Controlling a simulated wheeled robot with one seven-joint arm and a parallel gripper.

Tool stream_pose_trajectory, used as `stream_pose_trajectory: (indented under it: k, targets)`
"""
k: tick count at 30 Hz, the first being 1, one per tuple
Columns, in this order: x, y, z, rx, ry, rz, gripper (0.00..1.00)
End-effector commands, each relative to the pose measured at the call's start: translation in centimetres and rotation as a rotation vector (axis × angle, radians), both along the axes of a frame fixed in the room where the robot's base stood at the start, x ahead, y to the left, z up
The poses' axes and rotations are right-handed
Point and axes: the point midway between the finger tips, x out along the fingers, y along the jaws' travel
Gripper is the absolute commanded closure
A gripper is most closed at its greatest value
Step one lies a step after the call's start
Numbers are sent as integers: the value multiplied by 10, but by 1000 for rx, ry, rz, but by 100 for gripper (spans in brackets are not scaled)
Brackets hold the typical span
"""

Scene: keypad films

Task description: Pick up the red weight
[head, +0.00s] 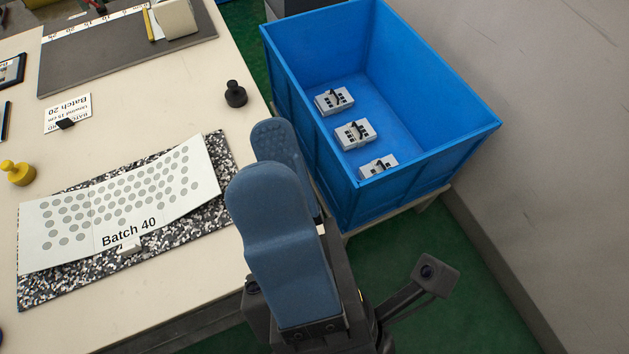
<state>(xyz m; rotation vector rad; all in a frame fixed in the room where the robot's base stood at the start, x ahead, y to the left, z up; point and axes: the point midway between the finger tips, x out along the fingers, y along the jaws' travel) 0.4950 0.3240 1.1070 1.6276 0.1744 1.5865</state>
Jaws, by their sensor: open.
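I see no red weight in the head view. A black knobbed weight (236,94) stands upright on the cream table near its right edge. A yellow knobbed weight (18,173) stands at the left of the table. My gripper (264,155), with two blue-grey padded fingers, is open over the table's right edge, between the table and the blue crate. I see nothing held between the fingers, though the nearer finger partly hides the farther one.
A white sheet marked "Batch 40" (120,208) lies on a speckled mat (60,285). A dark board (120,62) and a small card (68,112) lie farther back. The deep blue crate (440,150) at right holds grey keypad units (355,134). A wall stands beyond it.

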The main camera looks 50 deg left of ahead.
Motion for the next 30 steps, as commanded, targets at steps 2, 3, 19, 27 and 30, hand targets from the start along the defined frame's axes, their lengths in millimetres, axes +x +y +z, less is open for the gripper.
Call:
stream_pose_trajectory:
  k: [2, 3, 19, 27, 30]
  targets:
    - [-19, 31, 12, -43, -217, 30, 24]
    - [-31, 45, 15, -63, -327, 44, 24]
    - [-139, 149, -87, -103, -1857, 303, 24]
    - [-81, 147, -173, 4, -2606, 603, 24]
    - [-42, 142, -190, 47, -2830, 749, 24]
